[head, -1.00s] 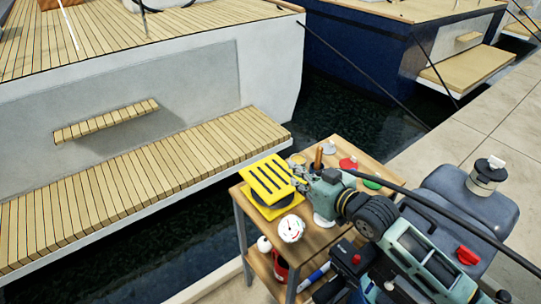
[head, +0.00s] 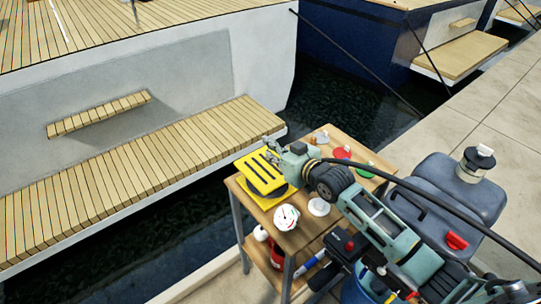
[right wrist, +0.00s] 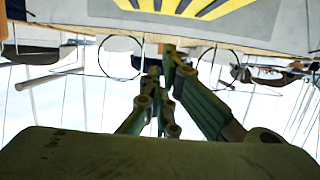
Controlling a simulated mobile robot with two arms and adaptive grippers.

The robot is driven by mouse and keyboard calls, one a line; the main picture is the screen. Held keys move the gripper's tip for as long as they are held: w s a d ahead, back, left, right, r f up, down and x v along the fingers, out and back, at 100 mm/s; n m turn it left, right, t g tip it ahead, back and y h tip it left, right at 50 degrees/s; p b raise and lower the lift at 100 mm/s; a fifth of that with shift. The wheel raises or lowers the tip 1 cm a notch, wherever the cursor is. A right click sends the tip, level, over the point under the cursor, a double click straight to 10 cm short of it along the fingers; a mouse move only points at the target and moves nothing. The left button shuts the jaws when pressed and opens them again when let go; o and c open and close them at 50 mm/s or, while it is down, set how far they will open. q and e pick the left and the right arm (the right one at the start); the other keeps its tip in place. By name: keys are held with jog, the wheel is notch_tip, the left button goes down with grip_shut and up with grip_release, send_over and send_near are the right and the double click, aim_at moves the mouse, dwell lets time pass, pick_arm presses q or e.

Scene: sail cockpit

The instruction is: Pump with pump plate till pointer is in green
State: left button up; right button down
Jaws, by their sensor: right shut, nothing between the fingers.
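The pump plate (head: 262,172) is yellow with dark slots and lies on a black body over a yellow base at the table's left corner. The white pressure gauge (head: 287,216) stands in front of it; its pointer is too small to read against any green zone. My right gripper (head: 272,150) is shut and empty, at the plate's far right edge; I cannot tell whether it touches. In the right wrist view, the shut fingers (right wrist: 166,75) point toward a yellow, dark-striped surface at the top edge. My left gripper is not in view.
The small wooden table (head: 330,175) also bears a white disc (head: 319,207), a red disc (head: 341,152) and a green disc (head: 364,171). Red and white items sit on its lower shelf. The white boat's slatted step (head: 130,175) lies left, with dark water between.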

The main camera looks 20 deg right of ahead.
aim_at(270, 168)
jog(key=f, duration=0.3)
jog(key=shift+w+a+f, duration=0.15)
jog(key=shift+w, duration=0.25)
jog(key=shift+s+f, duration=0.1)
jog(key=shift+f, duration=0.35)
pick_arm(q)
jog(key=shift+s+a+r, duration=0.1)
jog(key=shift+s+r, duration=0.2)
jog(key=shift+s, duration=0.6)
